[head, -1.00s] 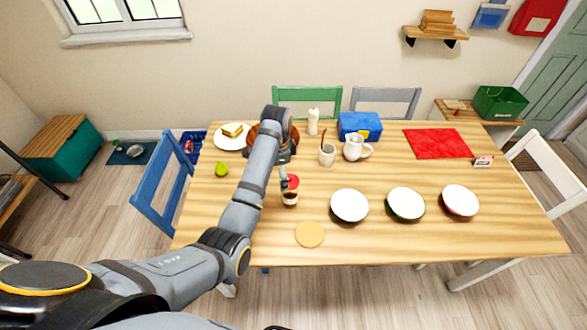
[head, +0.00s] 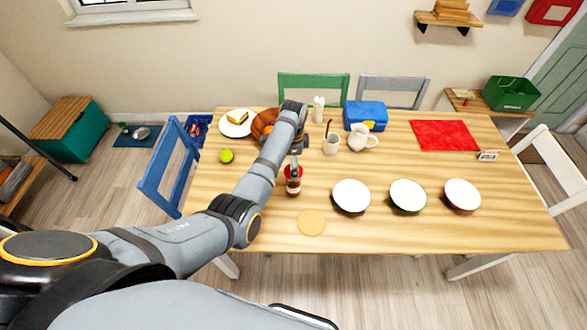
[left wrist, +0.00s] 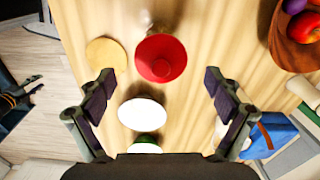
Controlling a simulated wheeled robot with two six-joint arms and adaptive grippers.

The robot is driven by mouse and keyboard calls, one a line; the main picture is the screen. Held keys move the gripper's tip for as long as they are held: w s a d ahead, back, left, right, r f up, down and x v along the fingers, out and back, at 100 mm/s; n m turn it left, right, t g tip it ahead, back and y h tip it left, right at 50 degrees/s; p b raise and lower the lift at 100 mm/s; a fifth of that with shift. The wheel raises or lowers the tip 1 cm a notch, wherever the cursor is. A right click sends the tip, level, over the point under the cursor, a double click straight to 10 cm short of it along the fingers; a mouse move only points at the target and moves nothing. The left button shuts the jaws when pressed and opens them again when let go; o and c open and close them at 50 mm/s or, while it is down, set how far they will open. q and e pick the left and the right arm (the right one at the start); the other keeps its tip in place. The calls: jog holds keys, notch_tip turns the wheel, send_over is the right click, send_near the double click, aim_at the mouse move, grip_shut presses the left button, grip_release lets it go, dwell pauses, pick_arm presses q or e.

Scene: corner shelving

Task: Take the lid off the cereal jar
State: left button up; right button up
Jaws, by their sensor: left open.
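The cereal jar (head: 293,189) stands upright on the wooden table, left of the bowls. Its red lid (head: 292,171) is on top and shows as a red disc in the left wrist view (left wrist: 160,58). My left gripper (head: 295,152) is above and just behind the jar in the head view. In the left wrist view its two fingers (left wrist: 160,97) are spread wide and empty, with the lid ahead of them and between their lines. The jar's body is mostly hidden under the lid there. My right gripper is not in view.
A tan round mat (head: 311,222) lies in front of the jar. A white bowl (head: 351,196) stands to its right, with two more bowls beyond. A mug (head: 331,145), a pitcher (head: 362,137) and a brown bowl (head: 264,123) stand behind. The table's front left is clear.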

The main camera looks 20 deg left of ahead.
pick_arm(q)
jog(key=shift+w+f, duration=0.1)
jog(key=shift+f, duration=1.05)
jog(key=shift+s+r, duration=0.2)
jog(key=shift+s, duration=0.15)
jog(key=c, duration=1.8)
jog(key=shift+f, duration=0.15)
jog(key=shift+c, duration=0.4)
